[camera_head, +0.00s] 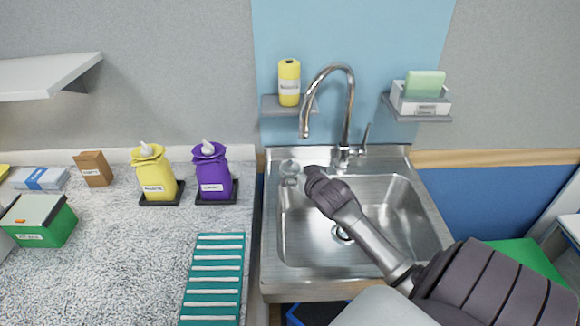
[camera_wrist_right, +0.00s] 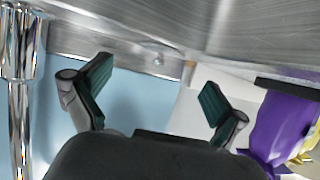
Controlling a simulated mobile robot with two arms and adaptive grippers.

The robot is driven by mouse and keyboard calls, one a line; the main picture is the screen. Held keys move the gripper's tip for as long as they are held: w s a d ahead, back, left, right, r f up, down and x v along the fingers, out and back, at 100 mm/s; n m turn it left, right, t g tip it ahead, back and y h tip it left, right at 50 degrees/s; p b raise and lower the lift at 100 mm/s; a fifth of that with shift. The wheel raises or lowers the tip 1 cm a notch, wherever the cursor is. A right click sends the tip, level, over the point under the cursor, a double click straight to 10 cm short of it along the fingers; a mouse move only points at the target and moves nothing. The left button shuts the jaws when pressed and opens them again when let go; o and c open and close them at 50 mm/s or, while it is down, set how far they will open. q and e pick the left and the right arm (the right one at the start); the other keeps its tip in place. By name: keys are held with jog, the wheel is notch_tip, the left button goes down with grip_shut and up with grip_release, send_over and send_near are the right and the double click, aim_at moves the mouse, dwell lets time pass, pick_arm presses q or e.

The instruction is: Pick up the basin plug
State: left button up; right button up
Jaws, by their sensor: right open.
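A small round metallic piece (camera_head: 290,168), which looks like the basin plug, sits on the back left rim of the steel sink (camera_head: 275,284). My right gripper (camera_head: 312,178) reaches over the basin from the lower right, and its tip is just right of this piece, apparently apart from it. In the right wrist view the right gripper (camera_wrist_right: 155,90) is open, its two fingers spread with nothing between them. My arm partly covers the basin. My left gripper is not in view.
The curved tap (camera_head: 351,105) rises behind the basin, close to my right gripper. A purple bag (camera_head: 212,172) and a yellow bag (camera_head: 153,175) stand on the speckled counter at left. A teal ribbed mat (camera_head: 214,275) lies in front. Shelves hold a yellow bottle (camera_head: 289,82) and a green sponge (camera_head: 425,84).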

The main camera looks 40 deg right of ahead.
aim_at(291, 164)
jog(key=shift+x, duration=0.95)
jog(key=shift+w+d, duration=0.15)
jog(key=shift+w, duration=0.1)
jog(key=x, duration=0.2)
jog(key=p+x, duration=0.1)
jog(key=x, duration=0.1)
jog(key=shift+w+r, duration=0.15)
jog(key=shift+r, duration=0.05)
jog(key=shift+w+d+f, duration=0.1)
jog(key=shift+w+f, duration=0.05)
jog(key=shift+w, duration=0.15)
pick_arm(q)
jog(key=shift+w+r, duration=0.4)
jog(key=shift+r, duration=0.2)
pick_arm(e)
jog(key=shift+c, duration=1.4)
jog(key=c, duration=0.9)
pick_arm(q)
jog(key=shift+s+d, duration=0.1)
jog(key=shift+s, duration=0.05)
